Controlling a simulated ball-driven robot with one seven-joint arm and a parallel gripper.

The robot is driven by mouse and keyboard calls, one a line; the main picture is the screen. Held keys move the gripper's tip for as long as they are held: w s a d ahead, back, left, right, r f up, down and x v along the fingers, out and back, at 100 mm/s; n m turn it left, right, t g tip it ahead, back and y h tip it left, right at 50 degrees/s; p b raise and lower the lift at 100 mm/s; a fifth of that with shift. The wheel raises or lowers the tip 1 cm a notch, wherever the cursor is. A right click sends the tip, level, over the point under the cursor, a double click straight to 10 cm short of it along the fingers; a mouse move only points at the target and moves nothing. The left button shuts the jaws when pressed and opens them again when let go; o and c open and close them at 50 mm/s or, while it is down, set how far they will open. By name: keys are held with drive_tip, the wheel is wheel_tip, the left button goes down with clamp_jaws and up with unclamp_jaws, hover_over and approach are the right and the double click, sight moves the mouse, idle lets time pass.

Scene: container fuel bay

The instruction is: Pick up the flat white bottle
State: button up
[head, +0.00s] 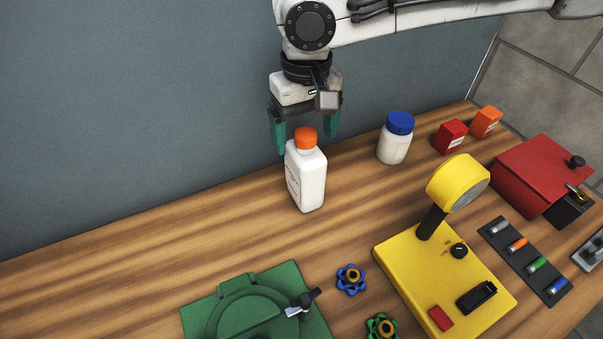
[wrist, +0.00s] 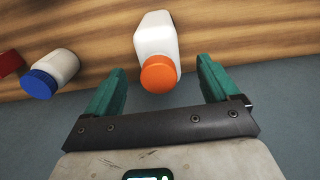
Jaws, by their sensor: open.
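The flat white bottle (head: 308,178) with an orange cap stands upright on the wooden bench in the head view. In the wrist view the bottle (wrist: 157,45) shows ahead of the fingers, its orange cap nearest and roughly between them. My gripper (head: 306,140) is open, with its teal fingers pointing down just above and behind the bottle, one to each side of the cap. In the wrist view my gripper (wrist: 160,85) has a clear gap between each finger and the cap. The fingers hold nothing.
A round white bottle with a blue lid (head: 394,140) stands right of the flat bottle. Red (head: 451,136) and orange (head: 486,122) small boxes stand further right. A yellow device (head: 445,270) and green hatch (head: 260,305) lie in front. A blue-grey wall (head: 130,110) rises behind.

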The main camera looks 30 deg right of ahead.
sight(305, 152)
drive_tip(key=shift+w+f, duration=0.1)
drive_tip(key=shift+f, duration=2.65)
clamp_jaws()
